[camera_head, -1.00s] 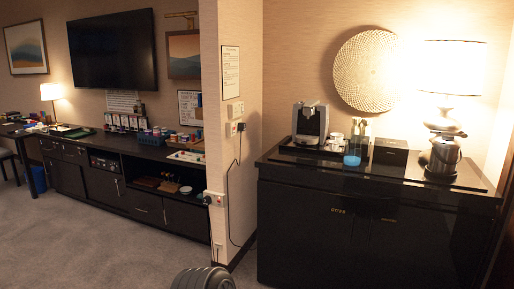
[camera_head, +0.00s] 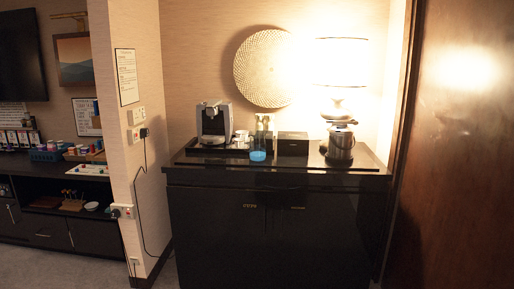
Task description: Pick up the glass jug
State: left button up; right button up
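A small clear vessel with a blue lower part (camera_head: 258,154) stands near the front edge of the black cabinet (camera_head: 228,181), between the white cups and the black box. It may be the glass jug, but it is too small to tell for sure. A shiny dark metal kettle or pitcher (camera_head: 341,147) stands on the cabinet's right part, in front of the lamp. Neither of my grippers is in view.
A coffee machine (camera_head: 213,122), white cups (camera_head: 241,138), bottles (camera_head: 264,127) and a black box (camera_head: 292,144) share the cabinet top. A lamp (camera_head: 340,62) stands behind the kettle. A wall edge with a hanging cable (camera_head: 138,200) is left; a brown wooden panel (camera_head: 450,150) is right.

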aim_at(258, 147)
jog(key=i+j+z, duration=0.1)
jog(key=z, duration=0.35)
jog(key=i+j+z, duration=0.15)
jog(key=z, duration=0.35)
jog(key=i+j+z, duration=0.1)
jog(key=i+j, duration=0.3)
jog(key=j, duration=0.2)
jog(key=i+j+z, duration=0.15)
jog(key=j, duration=0.2)
jog(key=i+j, duration=0.25)
jog(key=i+j+z, duration=0.15)
jog(key=j, duration=0.25)
jog(key=i+j, duration=0.2)
jog(key=j, duration=0.15)
jog(key=z, duration=0.05)
